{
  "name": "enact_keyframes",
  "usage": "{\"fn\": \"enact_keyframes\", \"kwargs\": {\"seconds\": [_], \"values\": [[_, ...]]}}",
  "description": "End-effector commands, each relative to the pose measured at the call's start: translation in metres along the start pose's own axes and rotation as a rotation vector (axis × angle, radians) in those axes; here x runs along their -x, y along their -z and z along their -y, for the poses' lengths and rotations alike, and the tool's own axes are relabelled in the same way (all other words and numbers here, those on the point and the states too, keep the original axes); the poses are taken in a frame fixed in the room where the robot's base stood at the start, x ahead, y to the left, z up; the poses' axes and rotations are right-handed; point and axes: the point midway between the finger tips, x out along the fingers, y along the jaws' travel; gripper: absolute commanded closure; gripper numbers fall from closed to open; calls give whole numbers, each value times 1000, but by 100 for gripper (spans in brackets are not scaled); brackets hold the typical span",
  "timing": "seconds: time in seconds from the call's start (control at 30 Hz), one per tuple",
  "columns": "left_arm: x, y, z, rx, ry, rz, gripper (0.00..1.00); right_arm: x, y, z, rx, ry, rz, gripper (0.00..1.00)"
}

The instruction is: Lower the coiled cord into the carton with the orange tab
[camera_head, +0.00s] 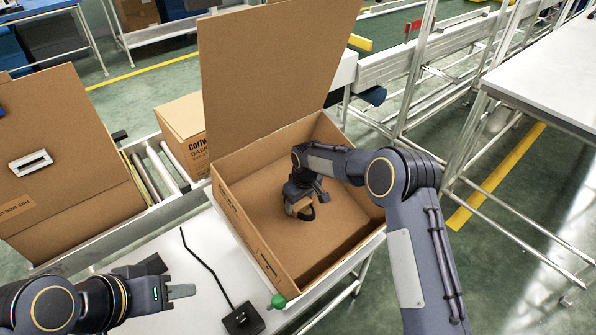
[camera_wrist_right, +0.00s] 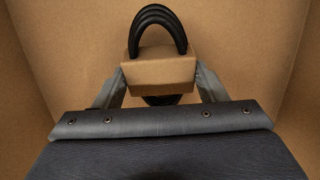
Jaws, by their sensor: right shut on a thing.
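The coiled cord (camera_wrist_right: 160,22) is a bundle of black loops through a brown cardboard sleeve (camera_wrist_right: 160,72). My right gripper (camera_wrist_right: 161,82) is shut on the sleeve, one finger on each side. In the head view the right gripper (camera_head: 301,203) and the cord are inside the open carton (camera_head: 236,222), over its floor. I cannot tell if the cord touches the floor. The carton's tall lid (camera_head: 270,75) stands up at the back. I see no orange tab; a green knob (camera_head: 278,301) is at its near corner. My left gripper (camera_head: 178,291) is empty, apart from the carton, its opening unclear.
A black box with a cable (camera_head: 243,319) lies on the white table (camera_head: 190,250) near the carton. A closed carton (camera_head: 184,132) and a roller conveyor (camera_head: 158,165) are behind. A large brown carton (camera_head: 60,160) with a white handle stands at left.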

Motion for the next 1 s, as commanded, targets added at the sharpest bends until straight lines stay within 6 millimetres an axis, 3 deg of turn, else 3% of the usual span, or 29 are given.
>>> {"fn": "enact_keyframes", "kwargs": {"seconds": [0.13, 0.17, 0.33, 0.67, 1.0], "values": [[0, 0, 0, 0, 0, 0, 62, 1, 0, 0, 0, 0, -1, 64], [0, 0, 0, 0, 0, 0, 62, 1, 0, 0, 0, 0, -1, 31], [0, 0, 0, 0, 0, 0, 62, 1, 0, 0, 0, 0, -1, 9], [0, 0, 0, 0, 0, 0, 62, 5, 0, 0, 0, 0, 0, 9], [1, 1, -1, 0, 0, 0, 62, 59, 1, 0, 0, -1, -3, 9]]}}
